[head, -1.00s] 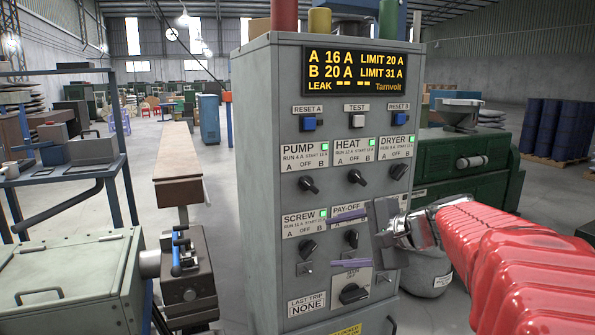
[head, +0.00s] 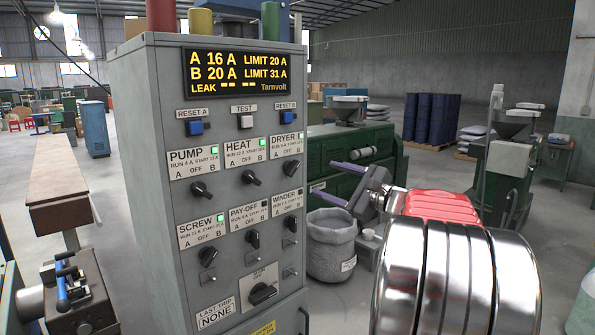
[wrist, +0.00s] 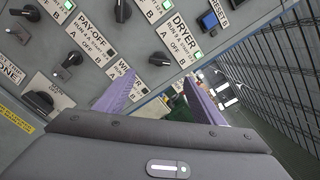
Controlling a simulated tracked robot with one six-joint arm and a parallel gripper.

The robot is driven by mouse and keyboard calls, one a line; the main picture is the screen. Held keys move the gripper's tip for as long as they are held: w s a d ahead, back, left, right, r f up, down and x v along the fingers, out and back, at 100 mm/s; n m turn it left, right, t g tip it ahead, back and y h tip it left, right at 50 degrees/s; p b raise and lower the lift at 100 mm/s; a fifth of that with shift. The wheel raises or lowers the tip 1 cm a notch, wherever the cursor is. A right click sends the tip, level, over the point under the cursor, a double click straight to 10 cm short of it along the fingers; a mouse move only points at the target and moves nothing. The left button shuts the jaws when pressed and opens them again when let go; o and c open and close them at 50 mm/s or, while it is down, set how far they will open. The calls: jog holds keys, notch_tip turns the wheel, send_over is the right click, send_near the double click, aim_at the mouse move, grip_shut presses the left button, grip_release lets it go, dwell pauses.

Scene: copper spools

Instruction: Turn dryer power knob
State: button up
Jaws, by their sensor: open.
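The grey power cabinet (head: 150,110) stands left of centre in the head view. Its black dryer knob (head: 291,168) is at the right end of the upper knob row, under the DRYER label (head: 286,146) with a lit green lamp. The knob also shows in the wrist view (wrist: 160,58), just beyond the fingertips. I cannot tell which mark it points to. My gripper (head: 334,184) is open and empty, its two purple fingers apart. In the head view it appears right of the knob, past the panel's right edge; the wrist view (wrist: 157,88) shows the fingers pointing towards the panel.
The winder knob (head: 289,223) sits below the dryer knob, with the heat knob (head: 250,178) to its left. Small toggles and a large main knob (head: 262,293) are lower down. A grey sack-like bin (head: 333,240) and a green machine (head: 330,160) stand right of the cabinet.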

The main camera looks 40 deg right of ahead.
aim_at(295, 169)
jog(key=w, duration=1.3)
jog(key=shift+w+a, duration=0.25)
jog(key=shift+w, duration=0.15)
jog(key=shift+c, duration=0.5)
jog(key=c, duration=0.9)
jog(key=shift+d, duration=0.15)
jog(key=shift+c, duration=0.2)
jog(key=shift+f, duration=0.1)
